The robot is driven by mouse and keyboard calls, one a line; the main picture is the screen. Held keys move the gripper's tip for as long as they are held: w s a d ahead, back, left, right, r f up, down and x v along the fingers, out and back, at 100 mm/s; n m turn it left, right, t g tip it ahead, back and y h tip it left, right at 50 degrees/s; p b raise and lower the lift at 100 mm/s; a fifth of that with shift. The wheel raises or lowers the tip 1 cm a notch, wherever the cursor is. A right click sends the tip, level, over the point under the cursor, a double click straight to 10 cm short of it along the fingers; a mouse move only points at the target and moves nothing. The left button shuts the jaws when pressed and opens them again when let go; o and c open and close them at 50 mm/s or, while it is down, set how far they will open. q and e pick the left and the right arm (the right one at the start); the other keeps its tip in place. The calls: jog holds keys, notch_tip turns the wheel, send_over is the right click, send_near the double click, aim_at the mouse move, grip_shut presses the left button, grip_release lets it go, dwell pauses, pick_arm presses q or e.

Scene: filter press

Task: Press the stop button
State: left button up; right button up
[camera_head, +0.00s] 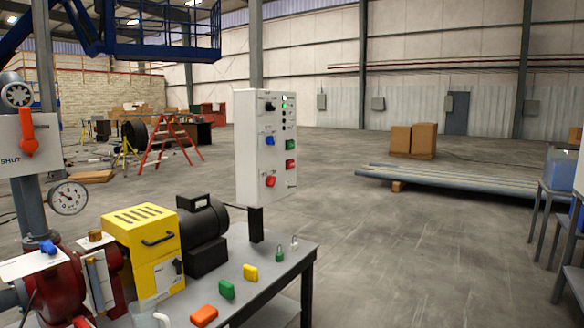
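A white control panel (262,145) stands on a dark post at the back of the grey bench. On its right side, a green button (290,145) sits above a red button (290,163). A larger red knob-like button (271,181) is lower on the left, below a blue switch (269,140). A black selector (269,106) is near the top. The labels are too small to read, so I cannot tell which red button is marked stop. Neither of my grippers is in view, and nothing covers the panel's face.
On the bench (272,275) are a yellow box (140,232), a black motor (204,235), coloured blocks and small padlocks. A gauge (68,197) and red-handled valve stand at left. Long pipes (450,180) lie behind at right. The floor right of the bench is clear.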

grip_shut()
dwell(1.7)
